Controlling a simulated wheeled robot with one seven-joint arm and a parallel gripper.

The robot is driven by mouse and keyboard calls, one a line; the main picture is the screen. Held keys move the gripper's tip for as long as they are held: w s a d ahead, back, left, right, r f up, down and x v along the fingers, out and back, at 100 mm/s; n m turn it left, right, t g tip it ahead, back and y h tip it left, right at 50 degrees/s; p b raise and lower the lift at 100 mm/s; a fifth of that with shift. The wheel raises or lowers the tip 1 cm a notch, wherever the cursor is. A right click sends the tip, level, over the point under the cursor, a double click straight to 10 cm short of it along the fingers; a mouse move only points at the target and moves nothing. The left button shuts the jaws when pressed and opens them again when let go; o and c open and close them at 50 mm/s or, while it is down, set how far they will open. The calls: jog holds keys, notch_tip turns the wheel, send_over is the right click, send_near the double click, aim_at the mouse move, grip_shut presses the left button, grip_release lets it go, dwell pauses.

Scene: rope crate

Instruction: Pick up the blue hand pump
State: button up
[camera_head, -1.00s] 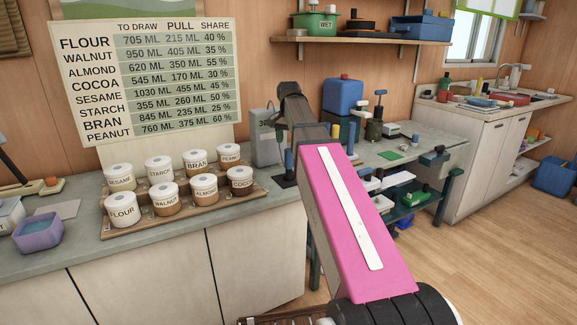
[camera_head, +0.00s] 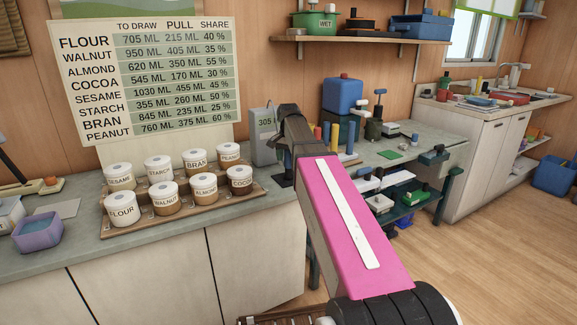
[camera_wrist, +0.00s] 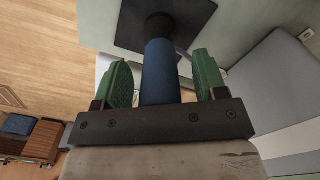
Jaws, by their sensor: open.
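The blue hand pump (camera_wrist: 161,75) shows in the wrist view as an upright blue cylinder. Its dark top or base end lies against a black square plate (camera_wrist: 195,14). My gripper (camera_wrist: 163,80) is open, with one green finger on each side of the pump. Narrow gaps show between the fingers and the pump, so they look apart from it. In the head view my arm hides the pump, and only a bit of the black plate (camera_head: 283,180) shows on the counter.
A grey container (camera_head: 263,140) marked 305 stands just left of my arm. Several coloured cylinders and a blue canister (camera_head: 343,95) stand behind it to the right. Labelled jars fill a wooden rack (camera_head: 165,226) on the left. A price-like chart (camera_head: 150,80) hangs behind.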

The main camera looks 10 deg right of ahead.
grip_shut()
jog(key=shift+r, duration=0.1)
